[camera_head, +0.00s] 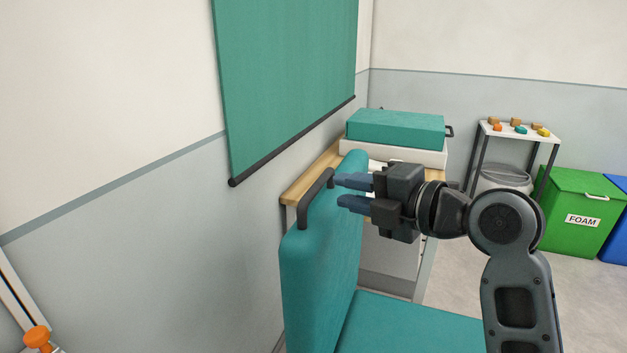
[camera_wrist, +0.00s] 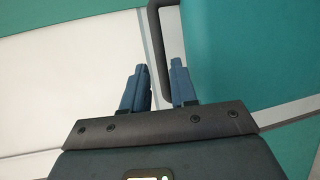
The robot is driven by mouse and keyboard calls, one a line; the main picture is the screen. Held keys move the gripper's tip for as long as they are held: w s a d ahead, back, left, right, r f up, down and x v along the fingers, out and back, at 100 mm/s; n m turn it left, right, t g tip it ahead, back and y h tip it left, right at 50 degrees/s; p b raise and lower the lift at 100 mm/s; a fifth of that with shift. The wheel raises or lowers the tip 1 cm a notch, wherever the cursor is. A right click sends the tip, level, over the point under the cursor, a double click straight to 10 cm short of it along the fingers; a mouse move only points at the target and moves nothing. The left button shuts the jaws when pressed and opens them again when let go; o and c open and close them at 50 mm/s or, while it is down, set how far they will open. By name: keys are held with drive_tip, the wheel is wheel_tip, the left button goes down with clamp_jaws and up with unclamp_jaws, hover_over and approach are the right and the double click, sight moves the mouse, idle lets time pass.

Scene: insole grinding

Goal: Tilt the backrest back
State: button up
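The teal backrest (camera_head: 312,260) of the chair stands nearly upright, with the teal seat (camera_head: 405,325) below it. A black handle (camera_head: 314,199) is fixed along its top edge. My gripper (camera_head: 338,191) is open and level, with its blue fingers pointing left toward the handle. The backrest (camera_wrist: 235,50) fills the right of that view.
A wooden-topped counter (camera_head: 305,187) with a teal-lidded case (camera_head: 395,130) stands behind the backrest. A teal panel (camera_head: 285,80) hangs on the wall at left. A small table (camera_head: 519,131), a green FOAM bin (camera_head: 583,215) and a blue bin (camera_head: 615,238) are at back right.

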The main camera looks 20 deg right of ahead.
sight(319, 181)
drive_tip(key=p+x, duration=0.1)
drive_tip(key=x, duration=0.6)
drive_tip(key=shift+p, duration=0.3)
drive_tip(key=shift+f, duration=0.1)
clamp_jaws()
